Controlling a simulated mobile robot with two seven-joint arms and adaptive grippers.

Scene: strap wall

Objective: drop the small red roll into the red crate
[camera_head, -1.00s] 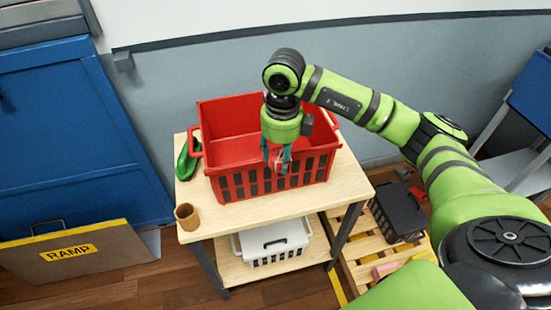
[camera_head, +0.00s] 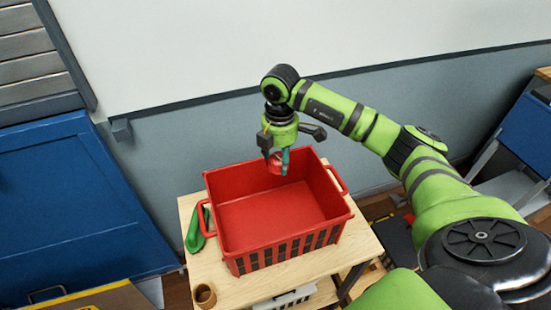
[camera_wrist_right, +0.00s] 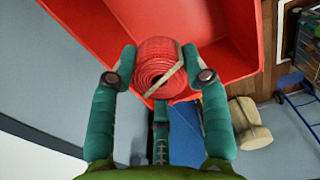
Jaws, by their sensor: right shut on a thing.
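The small red roll (camera_wrist_right: 158,70) is a coiled red strap with a pale band across it, held between the fingers of my right gripper (camera_wrist_right: 160,78) in the right wrist view. In the head view the roll (camera_head: 276,166) shows between the fingertips of the right gripper (camera_head: 277,162), over the back part of the red crate (camera_head: 285,210). The crate stands on the wooden table and its visible inside is empty. Its red wall also shows in the right wrist view (camera_wrist_right: 105,25). The roll's exact height over the rim is hard to tell. My left gripper is not in view.
The wooden table (camera_head: 215,268) carries a green object (camera_head: 195,232) left of the crate and a small brown cup (camera_head: 205,296) at the front left corner. A blue cabinet (camera_head: 80,200) stands left. The wall is close behind the crate.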

